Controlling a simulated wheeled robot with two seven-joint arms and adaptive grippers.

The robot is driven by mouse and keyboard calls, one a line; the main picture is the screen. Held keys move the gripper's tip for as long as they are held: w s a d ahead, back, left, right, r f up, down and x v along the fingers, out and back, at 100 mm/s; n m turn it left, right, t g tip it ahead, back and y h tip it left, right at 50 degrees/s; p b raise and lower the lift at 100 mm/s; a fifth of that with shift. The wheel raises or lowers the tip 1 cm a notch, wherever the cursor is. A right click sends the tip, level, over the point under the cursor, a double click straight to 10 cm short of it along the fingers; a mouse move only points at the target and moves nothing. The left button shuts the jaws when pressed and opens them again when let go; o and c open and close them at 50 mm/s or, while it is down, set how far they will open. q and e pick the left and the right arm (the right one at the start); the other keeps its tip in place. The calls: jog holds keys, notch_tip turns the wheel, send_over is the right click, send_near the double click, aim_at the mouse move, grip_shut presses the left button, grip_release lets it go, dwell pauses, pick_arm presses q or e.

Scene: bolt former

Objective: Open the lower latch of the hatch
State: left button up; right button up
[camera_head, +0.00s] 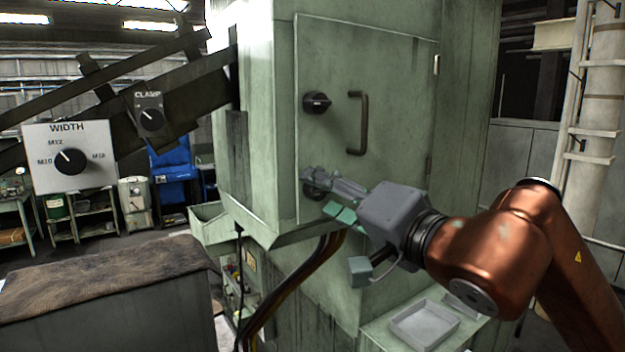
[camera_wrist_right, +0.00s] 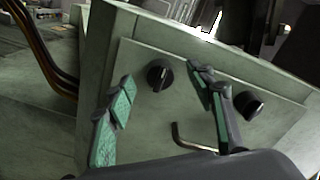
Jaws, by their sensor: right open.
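The hatch (camera_head: 390,70) is a shut green door on the green machine. Its lower latch (camera_head: 313,192) is a dark round knob at the door's lower left, partly hidden by my right gripper (camera_head: 325,195). In the right wrist view, the lower latch (camera_wrist_right: 160,74) shows between the two open, green-padded fingers of my right gripper (camera_wrist_right: 163,84), with clear gaps to both. Whether the fingertips reach around the knob I cannot tell. The upper latch (camera_head: 317,103) is a similar black knob above it. My left gripper is out of view.
A dark bar handle (camera_head: 361,122) stands out from the hatch, right of the latches. Dark hoses (camera_head: 290,285) run below the machine. A grey tray (camera_head: 425,325) lies on a ledge under my right arm. WIDTH (camera_head: 70,162) and CLAMP (camera_head: 151,118) dials are at the left.

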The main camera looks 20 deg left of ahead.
jog(key=n+p, duration=0.2)
jog(key=n, duration=0.1)
jog(key=n+p, duration=0.2)
jog(key=n, duration=0.1)
jog(key=n+p, duration=0.2)
jog(key=n, duration=0.1)
jog(key=shift+w+a+r+n, duration=0.2)
jog(key=shift+w+a+n, duration=0.1)
jog(key=shift+a+n, duration=0.1)
jog(key=shift+f+n, duration=0.15)
jog(key=shift+n, duration=0.45)
jog(key=shift+c, duration=0.6)
grip_shut()
